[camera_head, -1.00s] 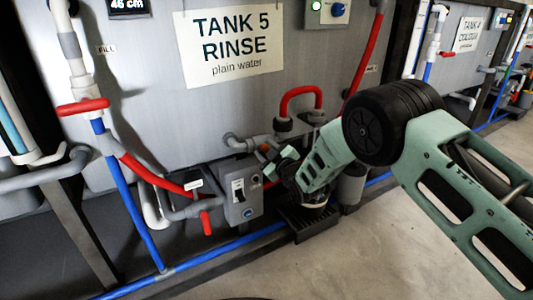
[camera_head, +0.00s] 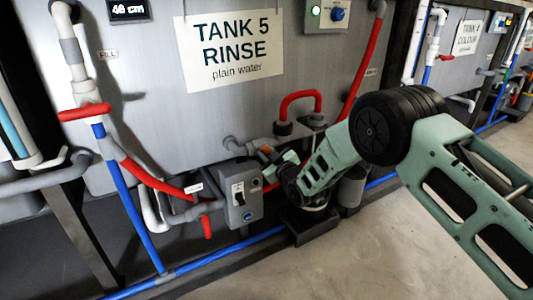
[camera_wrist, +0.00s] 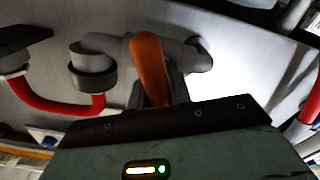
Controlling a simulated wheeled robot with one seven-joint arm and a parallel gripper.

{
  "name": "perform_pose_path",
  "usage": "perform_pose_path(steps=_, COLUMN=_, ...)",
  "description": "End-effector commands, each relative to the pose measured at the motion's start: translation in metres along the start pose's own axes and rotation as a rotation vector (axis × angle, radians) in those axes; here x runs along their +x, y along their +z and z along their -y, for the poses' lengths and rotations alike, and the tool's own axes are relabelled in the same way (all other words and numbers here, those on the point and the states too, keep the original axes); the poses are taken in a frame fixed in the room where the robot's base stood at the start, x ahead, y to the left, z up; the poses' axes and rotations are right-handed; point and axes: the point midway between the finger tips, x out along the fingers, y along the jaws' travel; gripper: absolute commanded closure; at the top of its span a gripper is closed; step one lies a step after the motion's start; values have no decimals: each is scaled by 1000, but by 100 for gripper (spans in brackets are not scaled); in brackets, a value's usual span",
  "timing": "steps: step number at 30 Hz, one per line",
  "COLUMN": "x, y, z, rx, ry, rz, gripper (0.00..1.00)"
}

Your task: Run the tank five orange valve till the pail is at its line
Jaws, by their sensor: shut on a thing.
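The orange valve handle (camera_wrist: 150,70) stands out from a grey pipe fitting on the tank five wall in the wrist view. It also shows as a small orange patch in the head view (camera_head: 266,150). My gripper (camera_wrist: 158,92) is shut on the handle, with its dark fingers around the lower end. In the head view, my gripper (camera_head: 277,160) is at the pipe outlet low on the tank. A pale round rim (camera_head: 316,207), perhaps the pail, shows under my wrist on a black stand. My arm hides most of it; I cannot see its line, the water level or any flow.
A grey switch box (camera_head: 241,195) is just left of my gripper. A red bent hose (camera_head: 300,97) is above it. A red-handled fill valve (camera_head: 84,110) is at the left. A blue pipe (camera_head: 215,258) runs along the floor. The concrete floor at the front right is clear.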

Motion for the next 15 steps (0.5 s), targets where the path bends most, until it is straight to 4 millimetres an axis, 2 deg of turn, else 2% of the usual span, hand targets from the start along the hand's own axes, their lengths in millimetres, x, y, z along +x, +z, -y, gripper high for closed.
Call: perform_pose_path(steps=15, x=0, y=1, z=-4, rx=362, ry=1, rz=1, gripper=100)
